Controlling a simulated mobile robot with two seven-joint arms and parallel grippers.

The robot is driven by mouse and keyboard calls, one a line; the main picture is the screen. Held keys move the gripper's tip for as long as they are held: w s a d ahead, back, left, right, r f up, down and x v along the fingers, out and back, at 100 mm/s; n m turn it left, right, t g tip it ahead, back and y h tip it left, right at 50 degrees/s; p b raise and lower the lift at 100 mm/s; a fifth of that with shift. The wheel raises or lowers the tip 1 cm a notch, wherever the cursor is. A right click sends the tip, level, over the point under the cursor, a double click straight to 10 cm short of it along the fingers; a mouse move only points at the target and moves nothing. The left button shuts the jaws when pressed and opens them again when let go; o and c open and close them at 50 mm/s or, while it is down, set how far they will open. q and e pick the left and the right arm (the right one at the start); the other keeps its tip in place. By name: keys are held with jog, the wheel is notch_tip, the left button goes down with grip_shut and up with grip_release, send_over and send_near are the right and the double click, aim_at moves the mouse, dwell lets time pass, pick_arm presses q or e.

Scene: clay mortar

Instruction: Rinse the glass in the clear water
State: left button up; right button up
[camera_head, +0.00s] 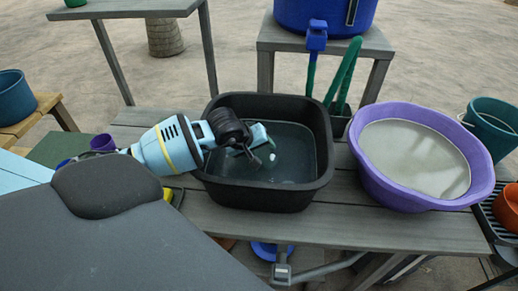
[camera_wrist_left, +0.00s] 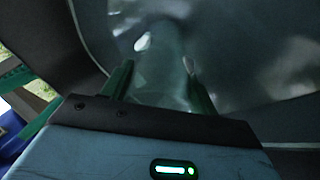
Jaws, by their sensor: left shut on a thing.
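The black tub (camera_head: 211,177) stands on the grey slatted table and holds fairly clear water (camera_head: 303,160). My left gripper (camera_head: 257,152) reaches into this tub from the left, low over or in the water. In the left wrist view its two green fingers (camera_wrist_left: 158,88) are shut on the clear glass (camera_wrist_left: 160,72), which shows faintly against the dark water and tub. In the head view the glass is hard to make out. Whether it is under the surface I cannot tell. My right gripper is not in view.
A purple tub (camera_head: 364,179) of cloudy water stands close on the right. A terracotta pot (camera_head: 507,208) is at the far right and a teal bucket (camera_head: 494,125) behind. A blue water container (camera_head: 290,14) stands on a stand behind the black tub.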

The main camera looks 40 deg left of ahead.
pick_arm(q)
jog(key=shift+a, duration=0.1)
jog(key=shift+s+a, duration=0.35)
jog(key=shift+a, duration=0.15)
jog(key=shift+d, duration=0.1)
jog(key=shift+w+d+b, duration=0.3)
jog(key=shift+w+d, duration=0.45)
jog(key=shift+d, duration=0.35)
jog(key=shift+s+a, duration=0.1)
jog(key=shift+s+a, duration=0.35)
jog(key=shift+a, duration=0.2)
jog(key=shift+s+a, duration=0.3)
jog(key=shift+a, duration=0.2)
